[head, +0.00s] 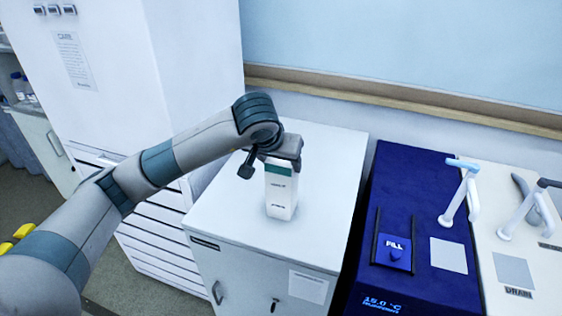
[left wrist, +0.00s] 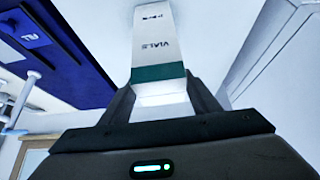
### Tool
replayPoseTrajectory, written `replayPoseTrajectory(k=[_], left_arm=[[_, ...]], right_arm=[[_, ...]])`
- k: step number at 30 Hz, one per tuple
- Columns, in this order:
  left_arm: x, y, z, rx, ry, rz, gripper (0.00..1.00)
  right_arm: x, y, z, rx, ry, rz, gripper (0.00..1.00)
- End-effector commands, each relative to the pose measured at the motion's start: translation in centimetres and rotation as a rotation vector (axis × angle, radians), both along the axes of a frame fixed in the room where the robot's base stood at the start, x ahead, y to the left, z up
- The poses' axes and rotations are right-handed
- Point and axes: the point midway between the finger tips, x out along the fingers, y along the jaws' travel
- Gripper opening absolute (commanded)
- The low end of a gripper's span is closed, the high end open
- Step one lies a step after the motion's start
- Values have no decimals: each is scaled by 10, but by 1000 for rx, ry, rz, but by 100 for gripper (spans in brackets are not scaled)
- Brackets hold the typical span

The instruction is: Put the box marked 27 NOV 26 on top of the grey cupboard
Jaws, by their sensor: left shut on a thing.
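A tall white box (head: 281,196) with a green band near its top stands upright in the head view, over the middle of the grey cupboard's top (head: 330,180). My left gripper (head: 282,160) comes down from above and is shut on the box's upper end. In the left wrist view the box (left wrist: 155,38) sits between the two fingers (left wrist: 165,95) and reads VIALS. A smaller line of print is too small to read as a date. I cannot tell for sure whether the box's base touches the cupboard top. My right gripper is not in view.
A tall white cabinet (head: 140,75) stands behind and left of the cupboard. A dark blue bath unit (head: 405,200) with a FILL label stands close on the right, beside a white unit (head: 500,250) with taps. The cupboard top around the box is bare.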

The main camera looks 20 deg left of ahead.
Motion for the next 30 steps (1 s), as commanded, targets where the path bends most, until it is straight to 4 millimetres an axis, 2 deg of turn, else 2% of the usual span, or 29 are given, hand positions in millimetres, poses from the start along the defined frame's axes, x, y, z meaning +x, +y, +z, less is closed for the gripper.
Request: replayPoseTrajectory(k=[1,2,3,19,27,30], left_arm=[[0,0,-1,0,-2,0,14],[0,0,0,0,0,0,63],[0,0,0,0,0,0,73],[-1,0,5,0,-2,0,75],[-21,1,36,0,-5,0,75],[-32,1,51,0,-6,-1,75]], right_arm=[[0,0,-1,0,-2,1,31],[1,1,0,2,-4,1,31],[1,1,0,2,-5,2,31],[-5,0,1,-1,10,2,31],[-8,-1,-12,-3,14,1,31],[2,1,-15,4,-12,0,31]])
